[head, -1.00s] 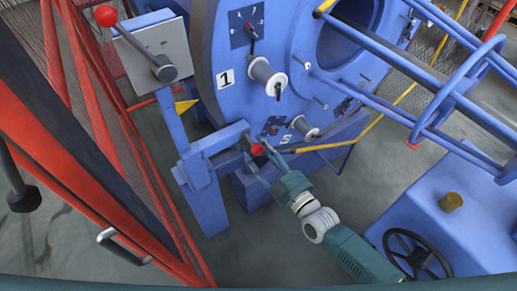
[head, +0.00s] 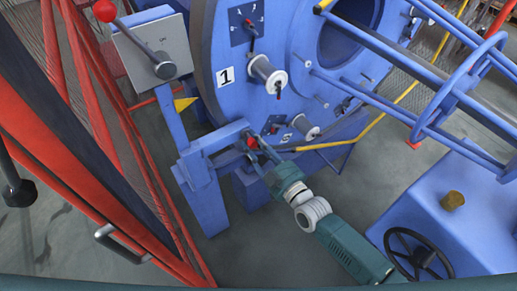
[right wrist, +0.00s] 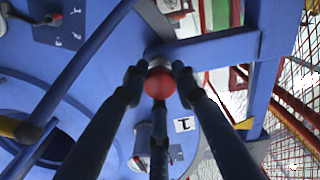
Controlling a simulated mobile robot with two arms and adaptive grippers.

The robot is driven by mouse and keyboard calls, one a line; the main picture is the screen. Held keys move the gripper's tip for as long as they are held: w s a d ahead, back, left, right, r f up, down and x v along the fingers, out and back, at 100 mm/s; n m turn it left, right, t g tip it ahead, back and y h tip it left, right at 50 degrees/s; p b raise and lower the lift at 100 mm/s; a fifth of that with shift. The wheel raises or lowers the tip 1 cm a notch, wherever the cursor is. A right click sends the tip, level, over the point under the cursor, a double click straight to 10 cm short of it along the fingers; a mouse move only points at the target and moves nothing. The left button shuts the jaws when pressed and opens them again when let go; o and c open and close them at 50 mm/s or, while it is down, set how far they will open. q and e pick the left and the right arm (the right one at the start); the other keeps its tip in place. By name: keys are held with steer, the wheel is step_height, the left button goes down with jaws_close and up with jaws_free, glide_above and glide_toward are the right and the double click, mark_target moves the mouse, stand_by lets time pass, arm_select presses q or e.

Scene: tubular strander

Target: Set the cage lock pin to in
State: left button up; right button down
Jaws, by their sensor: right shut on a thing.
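The cage lock pin shows as a red ball knob (head: 250,142) at the blue bracket (head: 215,142) beside the round blue cage plate (head: 212,45). My right gripper (head: 254,148) is shut on the knob, coming in from the lower right. My left gripper is not in view.
A grey box with a red-knobbed lever (head: 104,11) stands at upper left. Red fence bars (head: 95,130) run along the left. A yellow bar (head: 325,146) passes just right of the gripper. A blue housing with a black handwheel (head: 418,255) is at lower right.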

steer(key=shift+w+a, duration=0.3)
steer(key=shift+w, duration=0.15)
steer(key=shift+r, duration=0.1)
steer(key=c, duration=1.8)
jaws_free()
steer(key=o, duration=0.5)
steer(key=shift+c, duration=0.2)
steer(key=v, duration=1.2)
